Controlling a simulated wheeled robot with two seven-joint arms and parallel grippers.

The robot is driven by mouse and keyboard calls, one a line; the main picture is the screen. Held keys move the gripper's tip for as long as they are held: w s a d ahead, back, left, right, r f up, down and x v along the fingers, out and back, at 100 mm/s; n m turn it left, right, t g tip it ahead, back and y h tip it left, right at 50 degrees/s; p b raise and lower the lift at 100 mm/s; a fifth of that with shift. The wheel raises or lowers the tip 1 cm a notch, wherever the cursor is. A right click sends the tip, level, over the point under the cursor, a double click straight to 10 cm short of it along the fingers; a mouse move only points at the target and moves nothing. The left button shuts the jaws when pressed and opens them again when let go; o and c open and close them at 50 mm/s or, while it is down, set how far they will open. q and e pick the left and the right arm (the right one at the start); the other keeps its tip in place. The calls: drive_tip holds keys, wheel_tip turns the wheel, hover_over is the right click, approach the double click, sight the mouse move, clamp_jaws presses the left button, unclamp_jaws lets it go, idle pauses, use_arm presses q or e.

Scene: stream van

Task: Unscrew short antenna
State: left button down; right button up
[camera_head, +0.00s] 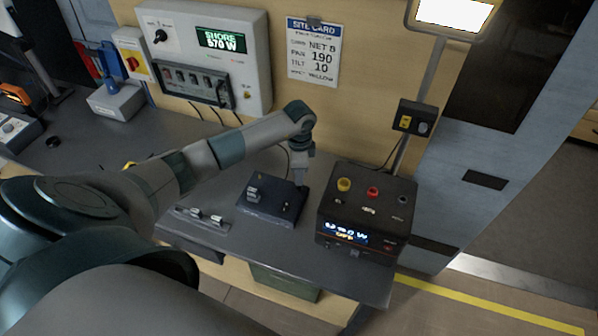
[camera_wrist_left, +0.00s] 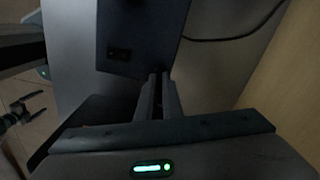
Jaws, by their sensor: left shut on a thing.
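My left gripper (camera_head: 300,181) reaches down from above to the back right part of a small dark flat unit (camera_head: 262,212) on the bench. In the left wrist view the fingers of my left gripper (camera_wrist_left: 158,96) are close together on something thin and dark, beside a dark box face (camera_wrist_left: 140,38). The fingers hide most of what they hold; it appears to be the short antenna. The unit carries a small pale fitting (camera_head: 252,192) at its left. My right gripper (camera_wrist_left: 28,108) shows small at the left edge of the left wrist view, its fingers apart and empty.
A dark box with yellow and red knobs and a lit display (camera_head: 366,215) stands close right of the unit. A strip with several small silver pieces (camera_head: 203,214) lies at the front left. A wall panel (camera_head: 205,60) and lamp pole (camera_head: 420,95) stand behind.

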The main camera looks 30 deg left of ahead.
use_arm(q)
drive_tip(key=shift+n, duration=0.5)
drive_tip(key=n, duration=0.4)
drive_tip(key=c, duration=2)
unclamp_jaws()
drive_tip(key=shift+m+b, duration=0.55)
drive_tip(key=shift+m, duration=1.45)
